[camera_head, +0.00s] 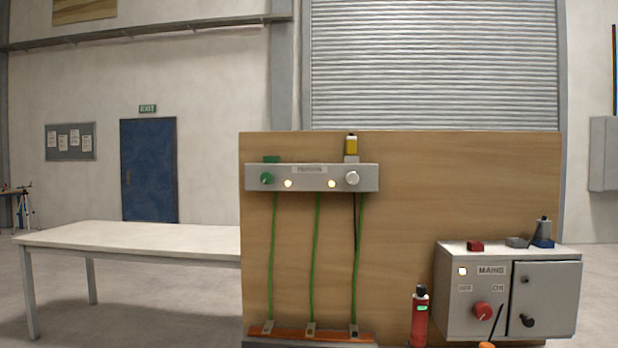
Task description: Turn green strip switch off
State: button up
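A grey strip box (310,172) with a small label is fixed near the top left of the wooden panel (460,190). A green round switch knob (267,179) sits at its left end, with a green block (271,159) just above the box. A lit lamp (288,184) is right of the green knob. A second lit lamp (332,184) is beside a white knob (352,178) at the right end. The green knob's exact angle is too small to read.
A yellow-topped plug (351,146) stands above the white knob. Green cables (317,260) hang to an orange strip (290,334). A MAINS box (459,300) with a red knob (482,311) is at right. A red cylinder (419,318) stands before the panel. A white table (140,236) is left.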

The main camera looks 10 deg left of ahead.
aim_at(267, 176)
jog(key=u, duration=0.4)
jog(key=k, duration=1.1)
jog(key=u, duration=1.4)
jog(key=i, duration=1.55)
jog(key=z, duration=1.05)
jog(key=i, duration=0.55)
jog(key=z, duration=0.6)
